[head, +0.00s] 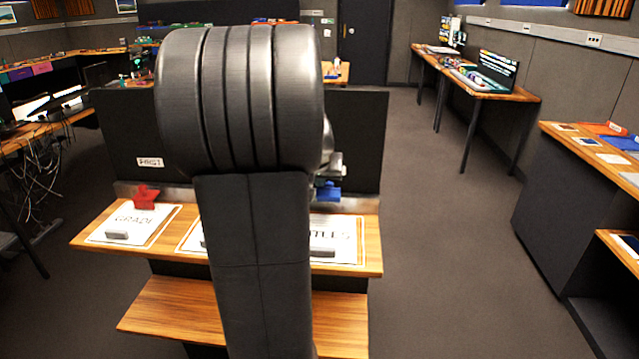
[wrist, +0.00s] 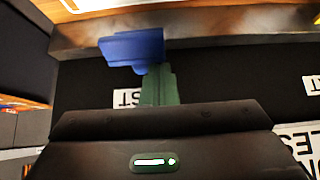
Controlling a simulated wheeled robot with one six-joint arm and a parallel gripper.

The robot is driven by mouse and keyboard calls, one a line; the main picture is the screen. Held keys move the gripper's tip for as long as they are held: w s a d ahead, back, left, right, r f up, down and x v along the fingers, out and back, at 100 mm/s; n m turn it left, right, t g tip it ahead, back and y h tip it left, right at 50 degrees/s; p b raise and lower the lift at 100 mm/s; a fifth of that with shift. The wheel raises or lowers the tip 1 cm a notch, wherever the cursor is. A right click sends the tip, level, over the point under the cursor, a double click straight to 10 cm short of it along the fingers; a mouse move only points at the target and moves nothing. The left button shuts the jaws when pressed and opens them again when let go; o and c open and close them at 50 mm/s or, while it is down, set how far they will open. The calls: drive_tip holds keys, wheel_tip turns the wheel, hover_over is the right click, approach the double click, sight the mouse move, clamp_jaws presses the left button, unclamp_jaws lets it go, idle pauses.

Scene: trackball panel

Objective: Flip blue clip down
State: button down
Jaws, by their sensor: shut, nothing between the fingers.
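The blue clip (head: 327,192) shows in the head view just right of my arm, at the grey metal rail along the bottom of the black panel. In the wrist view the blue clip (wrist: 130,46) sticks out from the rail's edge. My gripper (wrist: 158,72) is shut and empty, its greenish fingers ending right by the clip's lower edge. I cannot tell whether they touch it. In the head view only part of my gripper (head: 332,166) shows, just above the clip; my arm hides the rest.
A red clip (head: 146,196) sits on the same rail at the left. The wooden shelf (head: 372,240) below holds white cards with grey blocks on them. The black panel (head: 360,140) rises behind the rail. Open floor (head: 440,230) lies to the right, before a side desk (head: 580,170).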

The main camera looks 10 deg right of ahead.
drive_tip(key=shift+s+f+t+b, duration=0.2)
drive_tip(key=shift+s+t+b, duration=0.1)
drive_tip(key=shift+b, duration=1.1)
drive_tip(key=shift+a+b, duration=0.1)
drive_tip(key=shift+b, duration=0.2)
drive_tip(key=s+f+t+b, duration=0.1)
drive_tip(key=b, duration=0.5)
drive_tip(key=shift+a+t+h, duration=0.1)
drive_tip(key=shift+t+h, duration=0.2)
drive_tip(key=shift+h, duration=0.1)
drive_tip(key=t+b, duration=0.1)
drive_tip(key=b, duration=0.5)
drive_tip(key=s+f+t+b, duration=0.1)
drive_tip(key=t+b, duration=0.1)
drive_tip(key=b, duration=0.4)
drive_tip(key=s+t+h+b, duration=0.1)
drive_tip(key=b, duration=0.5)
drive_tip(key=shift+s+a+f+t, duration=0.2)
drive_tip(key=shift+a+f+t, duration=0.1)
drive_tip(key=shift+a, duration=0.1)
drive_tip(key=b, duration=0.3)
drive_tip(key=shift+s+a+f+b, duration=0.1)
drive_tip(key=shift+s+f+b, duration=0.5)
drive_tip(key=shift+f+b, duration=0.25)
drive_tip(key=shift+b, duration=0.35)
drive_tip(key=shift+r+p, duration=0.35)
drive_tip(key=shift+s+f, duration=0.1)
